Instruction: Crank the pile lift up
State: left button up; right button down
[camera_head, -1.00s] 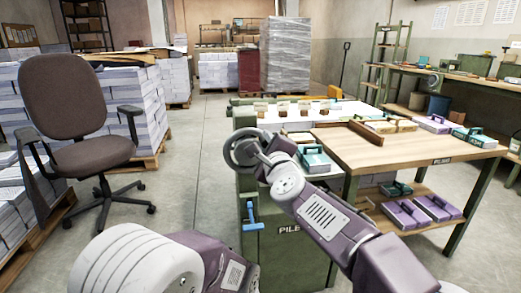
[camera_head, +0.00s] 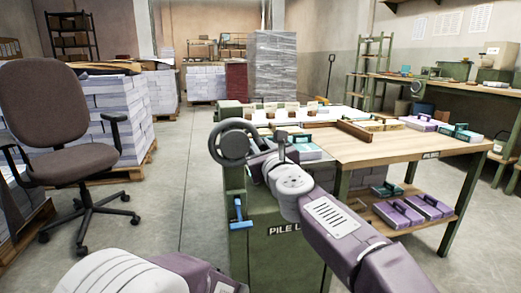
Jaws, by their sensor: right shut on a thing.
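The green pile lift (camera_head: 257,250), lettered "PILE L…" on its front, stands in the middle. Its dark round crank wheel (camera_head: 214,143) is at its upper left. My right arm reaches in from the lower right. My right gripper (camera_head: 259,150) is shut at the right side of the wheel, apparently on its crank handle; the arm hides most of the grip. A blue lever (camera_head: 238,213) hangs on the lift's front below the wheel. My left arm shows at the bottom left, with its gripper out of view.
A wooden-topped table (camera_head: 390,146) with stacks and purple and teal boxes adjoins the lift on the right. A brown office chair (camera_head: 42,108) and paper stacks (camera_head: 110,115) on pallets stand at left. The floor between chair and lift is clear.

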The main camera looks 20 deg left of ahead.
jog(key=shift+f+m, duration=0.45)
jog(key=shift+m, duration=0.05)
jog(key=shift+b, duration=0.3)
jog(key=c, duration=1.2)
grip_release()
jog(key=shift+c, duration=0.2)
jog(key=shift+s+d, duration=0.15)
jog(key=shift+s, duration=0.1)
jog(key=b+v, duration=0.3)
jog(key=v, duration=0.5)
jog(key=shift+s+d, duration=0.15)
jog(key=shift+d, duration=0.05)
